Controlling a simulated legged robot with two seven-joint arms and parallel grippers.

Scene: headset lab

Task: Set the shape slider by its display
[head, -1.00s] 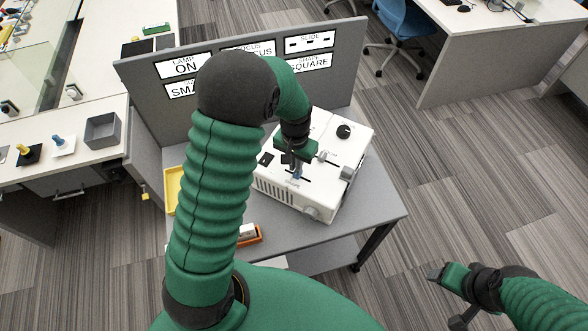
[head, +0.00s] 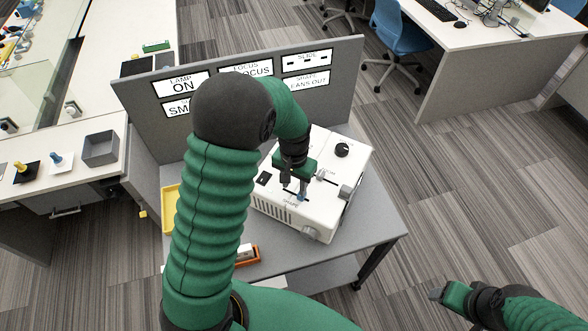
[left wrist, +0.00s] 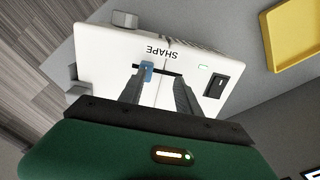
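The white machine (head: 330,205) stands on the grey table. Its shape slider is a small blue knob (left wrist: 147,70) in a dark slot beside the SHAPE label; it also shows in the head view (head: 302,196). The shape display (head: 306,81) on the grey panel reads what looks like "LEANS OUT", its start partly unclear. My left gripper (left wrist: 158,77) is over the slot with its fingers apart. The blue knob is between them, close against the left finger in the wrist view, with a gap to the other.
Other displays, such as the lamp one (head: 181,85), are partly behind my left arm. A black knob (head: 342,150) and a black switch (left wrist: 216,85) are on the machine. A yellow tray (left wrist: 291,35) and an orange holder (head: 247,256) lie nearby.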

